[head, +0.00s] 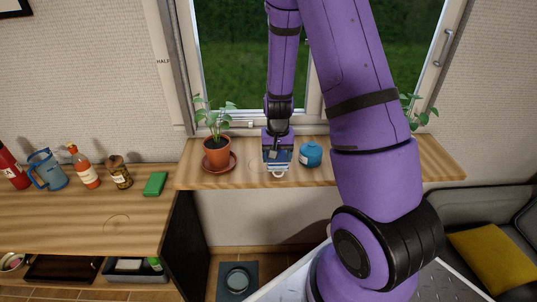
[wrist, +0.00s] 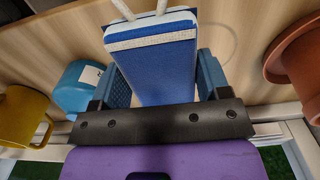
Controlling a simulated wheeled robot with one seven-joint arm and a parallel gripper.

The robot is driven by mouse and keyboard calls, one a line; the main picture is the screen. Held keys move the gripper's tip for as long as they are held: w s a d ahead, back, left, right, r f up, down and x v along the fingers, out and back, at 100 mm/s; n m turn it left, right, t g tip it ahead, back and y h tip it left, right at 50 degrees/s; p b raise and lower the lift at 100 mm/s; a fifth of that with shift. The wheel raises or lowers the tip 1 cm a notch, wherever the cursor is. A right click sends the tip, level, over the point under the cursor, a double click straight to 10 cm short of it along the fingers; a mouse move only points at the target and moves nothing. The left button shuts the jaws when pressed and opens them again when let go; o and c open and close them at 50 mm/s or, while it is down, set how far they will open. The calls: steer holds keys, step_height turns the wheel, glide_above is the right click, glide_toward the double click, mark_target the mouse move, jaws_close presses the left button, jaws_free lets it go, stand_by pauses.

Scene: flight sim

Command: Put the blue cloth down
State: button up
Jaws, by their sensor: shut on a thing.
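The blue cloth (wrist: 155,72) is a thick folded blue block with a white stripe and a pale cord loop at its end. My gripper (wrist: 165,75) is shut on it, one finger along each side. In the head view my gripper (head: 277,153) is over the window sill (head: 350,166), between the potted plant and a blue jar. The cloth (head: 276,168) shows there only in part, with its pale loop toward the front edge of the sill. I cannot tell whether the cloth touches the sill.
The terracotta plant pot (head: 217,155) stands close on the left and the blue jar (head: 310,154) close on the right. A yellow mug (wrist: 22,115) is beyond the jar. A green block (head: 155,184) and several bottles are on the left counter (head: 110,222). Bare sill surrounds the cloth.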

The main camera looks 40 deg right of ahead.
steer(key=w, duration=0.4)
steer(key=shift+w+d+f, duration=0.25)
steer(key=shift+w+d, duration=0.05)
steer(key=shift+d, duration=0.1)
steer(key=shift+w+d+f, duration=0.1)
steer(key=shift+w+f, duration=0.25)
steer(key=shift+f, duration=0.45)
steer(key=shift+w+d+f, duration=0.1)
steer(key=shift+w+f, duration=0.2)
steer(key=shift+f, duration=0.5)
steer(key=o, duration=0.8)
steer(key=shift+a, duration=0.1)
steer(key=shift+f, duration=0.1)
